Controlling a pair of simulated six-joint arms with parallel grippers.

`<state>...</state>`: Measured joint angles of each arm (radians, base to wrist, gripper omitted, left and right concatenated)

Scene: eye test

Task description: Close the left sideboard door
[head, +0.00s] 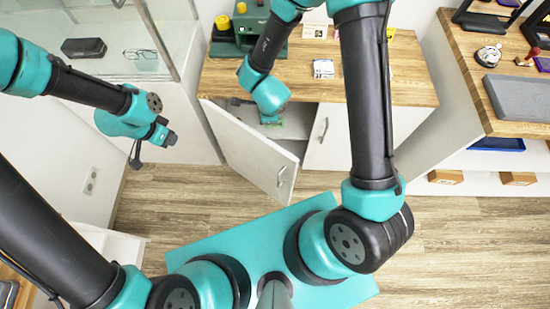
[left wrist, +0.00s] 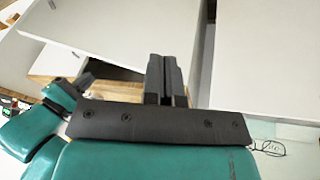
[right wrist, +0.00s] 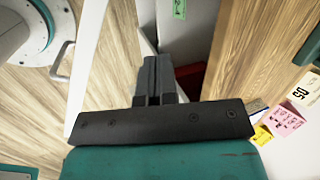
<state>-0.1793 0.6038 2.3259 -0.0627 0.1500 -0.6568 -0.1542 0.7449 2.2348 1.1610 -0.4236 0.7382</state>
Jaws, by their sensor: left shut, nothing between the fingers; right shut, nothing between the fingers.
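The left sideboard door (head: 250,150) is white and stands open, swung out from the wooden-topped sideboard (head: 410,88). Its handle (head: 282,178) is near the free edge. In the right wrist view the door (right wrist: 88,65) is seen steeply, left of my right gripper (right wrist: 157,80), which is shut and empty. That gripper is at the opening behind the door; in the head view its fingers are mostly hidden by its wrist. My left gripper (head: 170,139) is shut and empty, left of the door and apart from it. It also shows in the left wrist view (left wrist: 166,78).
The right sideboard door (head: 340,140) is closed. A glass display case (head: 165,50) with eyeglasses (head: 140,54) stands at left. A green instrument (head: 240,30) and small cards (head: 323,69) are on the sideboard top. A shelf unit (head: 480,100) is at right. Floor before the door is partly clear.

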